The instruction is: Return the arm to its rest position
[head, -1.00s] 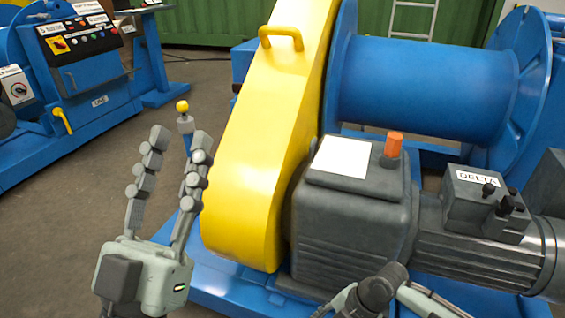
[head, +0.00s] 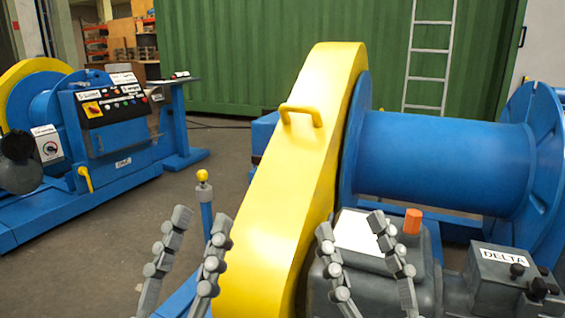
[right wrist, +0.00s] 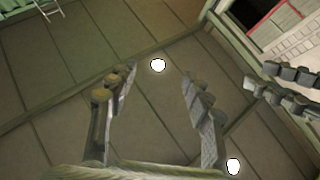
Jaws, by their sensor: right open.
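My left gripper (head: 201,217) points upward in the head view, left of the yellow chain guard (head: 290,175). Its fingers are apart with nothing between them. My right gripper (head: 351,226) also points upward, in front of the grey gearbox (head: 345,275). Its fingers are open and empty. In the right wrist view, the right gripper's open fingers (right wrist: 158,72) are seen against the ceiling. Another pair of fingers, seemingly my left gripper's (right wrist: 287,88), shows at the right edge of that view. Both arms are below the head view's lower edge.
A blue drum (head: 445,160) stands right of the guard. An orange cap (head: 413,221) tops the gearbox, and a box marked DELTA (head: 505,262) sits at right. A yellow-knobbed lever (head: 204,195) stands behind my left gripper. A blue control console (head: 120,120) is at left, with open floor between.

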